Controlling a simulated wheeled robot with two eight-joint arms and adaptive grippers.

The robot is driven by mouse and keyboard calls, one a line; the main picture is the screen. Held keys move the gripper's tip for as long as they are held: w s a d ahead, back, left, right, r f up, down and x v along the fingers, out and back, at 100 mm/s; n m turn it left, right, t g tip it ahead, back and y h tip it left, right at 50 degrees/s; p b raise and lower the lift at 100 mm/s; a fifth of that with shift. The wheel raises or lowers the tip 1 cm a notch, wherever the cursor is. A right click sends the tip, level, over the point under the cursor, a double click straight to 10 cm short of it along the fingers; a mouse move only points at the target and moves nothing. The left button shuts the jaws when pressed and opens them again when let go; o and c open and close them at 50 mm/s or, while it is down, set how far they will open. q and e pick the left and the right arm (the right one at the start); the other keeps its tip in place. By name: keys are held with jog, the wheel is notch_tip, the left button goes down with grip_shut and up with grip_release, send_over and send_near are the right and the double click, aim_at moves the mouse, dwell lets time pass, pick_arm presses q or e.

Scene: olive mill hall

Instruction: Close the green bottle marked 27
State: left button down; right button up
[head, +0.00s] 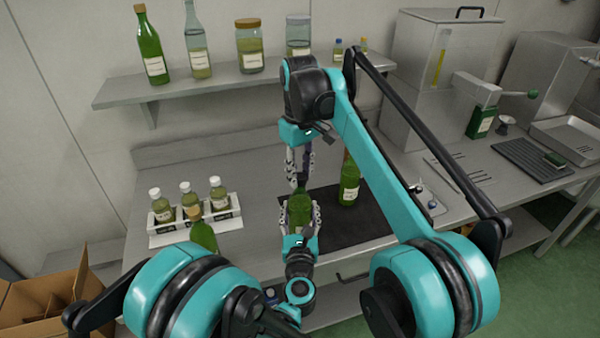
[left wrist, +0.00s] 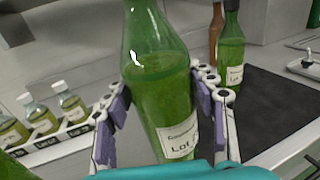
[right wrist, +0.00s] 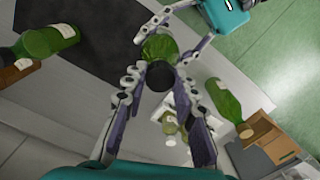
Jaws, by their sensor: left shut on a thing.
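A green glass bottle (head: 299,212) stands upright in my left gripper (head: 300,222), whose fingers are closed around its body above the bench. In the left wrist view the bottle (left wrist: 160,85) has a white label reading "Lot"; the number is hidden, and its top is out of frame. My right gripper (head: 298,178) points down over the bottle's neck. In the right wrist view a dark round cap or stopper (right wrist: 160,76) sits between its fingertips, over the green bottle (right wrist: 158,47). I cannot tell whether the fingers grip it or whether it is seated on the neck.
Another green bottle (head: 349,182) stands on the dark mat (head: 365,220) at the right. A white rack (head: 165,224) with three small capped bottles stands left. A green bottle (head: 203,236) is nearer me. A cardboard box (head: 40,300) is at lower left; a shelf (head: 200,88) with jars is above.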

grip_shut()
jog(key=m, duration=0.5)
jog(key=o, duration=0.8)
grip_release()
jog(key=shift+o, duration=0.2)
jog(key=shift+r, duration=2.25)
jog(key=shift+c, duration=0.3)
